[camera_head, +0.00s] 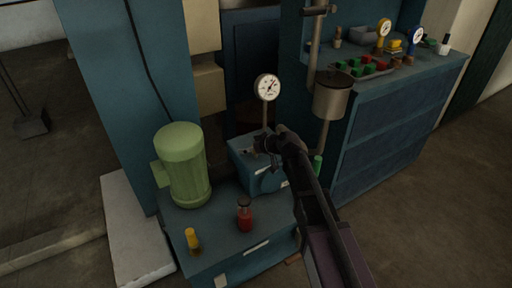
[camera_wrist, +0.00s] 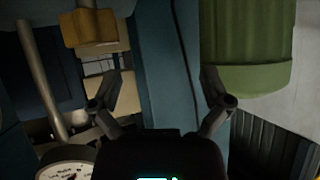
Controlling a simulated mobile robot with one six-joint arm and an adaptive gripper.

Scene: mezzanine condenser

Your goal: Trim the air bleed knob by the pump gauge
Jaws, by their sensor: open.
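The round white pump gauge (camera_head: 267,87) stands on a thin stem behind the blue pump body (camera_head: 247,155). It also shows in the wrist view at the lower left (camera_wrist: 66,168), partly cut off. My gripper (camera_head: 262,144) is over the pump body, just below the gauge in the head view. Its two fingers are spread with nothing visible between them in the wrist view (camera_wrist: 163,85). I cannot clearly make out the air bleed knob; my gripper covers part of the pump top. I cannot tell whether a finger touches anything.
A green motor (camera_head: 182,160) stands left of the pump. A red-filled bottle (camera_head: 244,215) and a yellow-topped item (camera_head: 192,239) are at the front. A metal cylinder (camera_head: 332,96) hangs on a pipe to the right. A blue bench (camera_head: 400,125) with tools is beyond.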

